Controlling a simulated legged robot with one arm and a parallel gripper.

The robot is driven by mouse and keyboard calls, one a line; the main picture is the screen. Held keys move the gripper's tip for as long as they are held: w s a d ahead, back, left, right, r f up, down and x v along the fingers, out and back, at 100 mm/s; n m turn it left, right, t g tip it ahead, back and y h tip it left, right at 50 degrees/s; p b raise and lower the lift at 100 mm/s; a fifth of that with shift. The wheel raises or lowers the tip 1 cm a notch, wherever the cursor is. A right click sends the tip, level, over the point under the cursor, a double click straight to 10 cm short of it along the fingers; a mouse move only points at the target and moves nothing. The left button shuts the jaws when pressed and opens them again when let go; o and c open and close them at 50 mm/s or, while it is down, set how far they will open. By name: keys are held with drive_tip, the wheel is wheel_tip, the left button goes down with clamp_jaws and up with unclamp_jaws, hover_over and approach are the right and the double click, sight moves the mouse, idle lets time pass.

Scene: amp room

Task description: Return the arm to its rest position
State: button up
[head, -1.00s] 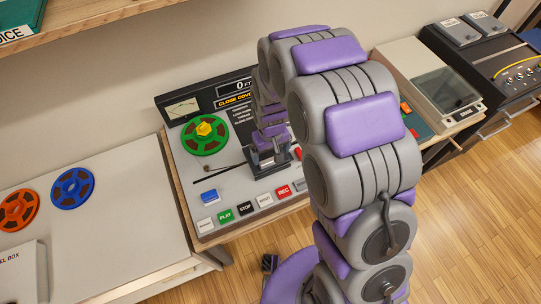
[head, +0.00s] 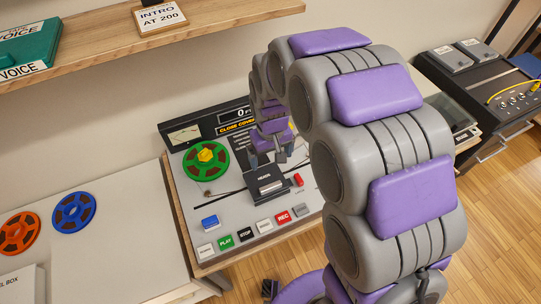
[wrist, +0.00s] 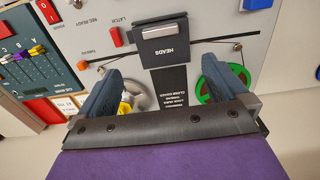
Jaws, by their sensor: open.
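My grey and purple arm arches over the tape machine (head: 215,262) from the right. My gripper (head: 268,162) hangs above the machine, behind the black heads cover (head: 267,181), apart from it. In the wrist view my gripper (wrist: 160,88) has its two dark fingers wide apart with nothing between them. The heads cover (wrist: 166,44) shows beyond the fingertips. A green reel (head: 206,160) with a yellow hub sits on the machine's left side. The right side of the machine is hidden behind my arm in the head view.
A wooden shelf (head: 110,42) with a teal box (head: 30,46) and a sign (head: 162,17) runs along the wall above. A white table (head: 120,230) with a blue reel (head: 74,212) and an orange reel (head: 19,234) stands left. A black equipment unit (head: 475,95) stands right.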

idle(0.3)
drive_tip(key=s+d+r+m, duration=0.3)
drive_tip(key=s+d+r, duration=0.6)
drive_tip(key=s+d, duration=0.25)
drive_tip(key=s+d+r+m+g, duration=0.1)
drive_tip(key=s+d, duration=0.2)
drive_tip(key=s, duration=0.4)
drive_tip(key=s+d+r+m, duration=0.1)
drive_tip(key=s+d, duration=0.3)
drive_tip(key=s, duration=0.4)
drive_tip(key=shift+s+r+m+g, duration=0.15)
drive_tip(key=shift+s+m+g, duration=0.15)
drive_tip(key=shift+m+g, duration=0.15)
drive_tip(key=shift+c, duration=0.2)
